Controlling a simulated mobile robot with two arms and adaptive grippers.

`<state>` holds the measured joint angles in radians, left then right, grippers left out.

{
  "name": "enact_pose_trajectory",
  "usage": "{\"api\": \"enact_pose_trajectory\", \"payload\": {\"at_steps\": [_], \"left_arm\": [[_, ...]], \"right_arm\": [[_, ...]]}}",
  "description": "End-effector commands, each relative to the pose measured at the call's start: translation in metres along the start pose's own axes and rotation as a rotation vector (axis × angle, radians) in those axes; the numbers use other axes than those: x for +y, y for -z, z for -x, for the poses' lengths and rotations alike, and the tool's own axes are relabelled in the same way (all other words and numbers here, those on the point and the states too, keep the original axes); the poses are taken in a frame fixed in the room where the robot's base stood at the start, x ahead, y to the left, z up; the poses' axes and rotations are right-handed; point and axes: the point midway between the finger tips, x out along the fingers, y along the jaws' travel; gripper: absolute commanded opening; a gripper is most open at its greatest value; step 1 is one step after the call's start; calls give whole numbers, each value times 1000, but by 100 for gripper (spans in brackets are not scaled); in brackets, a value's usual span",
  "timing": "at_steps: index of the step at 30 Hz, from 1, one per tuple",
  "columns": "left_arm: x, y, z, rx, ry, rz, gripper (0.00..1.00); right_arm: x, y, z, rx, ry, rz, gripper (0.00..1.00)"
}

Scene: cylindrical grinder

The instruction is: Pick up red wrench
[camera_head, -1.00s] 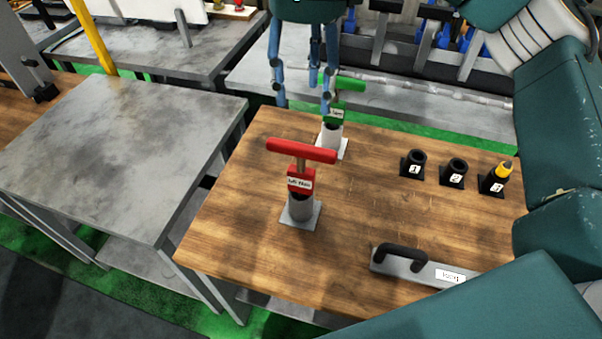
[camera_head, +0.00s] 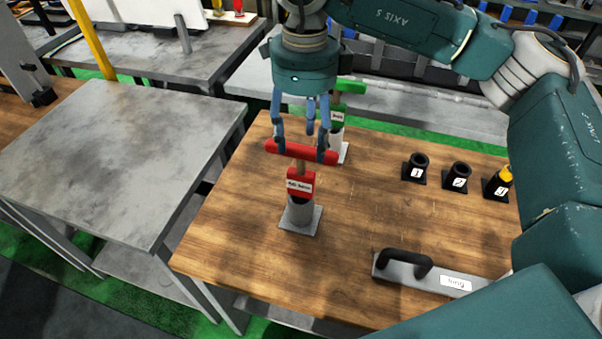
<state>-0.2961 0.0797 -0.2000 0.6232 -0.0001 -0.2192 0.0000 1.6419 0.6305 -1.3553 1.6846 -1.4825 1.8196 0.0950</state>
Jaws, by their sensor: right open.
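My left gripper is not in view.
Three black holders stand at the right, the first numbered 1 (camera_head: 415,168), the last holding a yellow-tipped item (camera_head: 504,176). A grey plate with a black handle (camera_head: 404,262) lies at the front right. A grey metal table (camera_head: 110,150) stands left, across a gap.

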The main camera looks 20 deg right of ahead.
Motion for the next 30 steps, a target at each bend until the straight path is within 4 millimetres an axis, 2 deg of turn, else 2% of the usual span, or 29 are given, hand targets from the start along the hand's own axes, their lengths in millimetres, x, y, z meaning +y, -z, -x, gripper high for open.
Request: {"api": "enact_pose_trajectory", "payload": {"at_steps": [1,3,9,15,17,24,30], "left_arm": [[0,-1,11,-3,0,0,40],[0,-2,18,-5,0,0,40],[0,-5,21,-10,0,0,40],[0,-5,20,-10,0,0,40],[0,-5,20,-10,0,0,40],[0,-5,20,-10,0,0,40],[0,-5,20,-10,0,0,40]], "right_arm": [[0,-1,-3,4,-4,1,54],[-1,-3,-14,4,-3,1,54],[-2,-4,-36,0,-2,0,54],[-2,-4,-38,0,-1,0,54],[-2,-4,-38,0,-1,0,46],[-2,-4,-37,0,0,0,0],[-2,-4,-36,-3,1,-1,0]]}}
